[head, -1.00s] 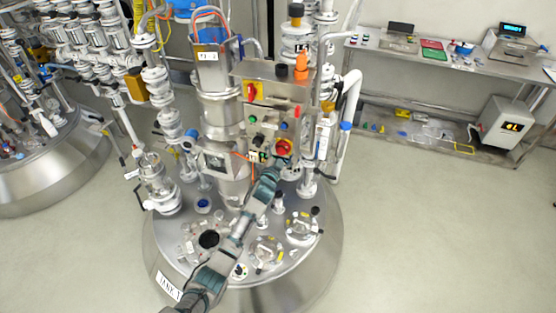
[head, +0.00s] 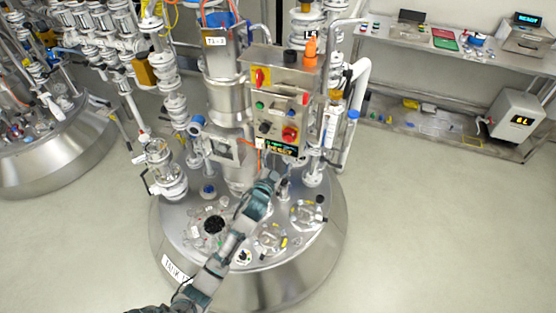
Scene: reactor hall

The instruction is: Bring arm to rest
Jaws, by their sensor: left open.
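My left arm comes in from the lower left across the top of the tank (head: 335,240). Its gripper (head: 277,176) is open, small in the view, and I see nothing held in it. It is just below the metal control box (head: 272,100), apart from the red knob on yellow (head: 290,133) at the box's lower right. The small lit display (head: 281,147) at the bottom of the box is visible above the gripper. My right gripper is not in view.
White pipes and valves (head: 165,165) rise left of the box, and a white pipe (head: 353,90) stands at its right. Flanged ports (head: 306,213) sit on the tank lid. A metal bench (head: 480,55) stands at the back right. The floor at right (head: 450,220) is clear.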

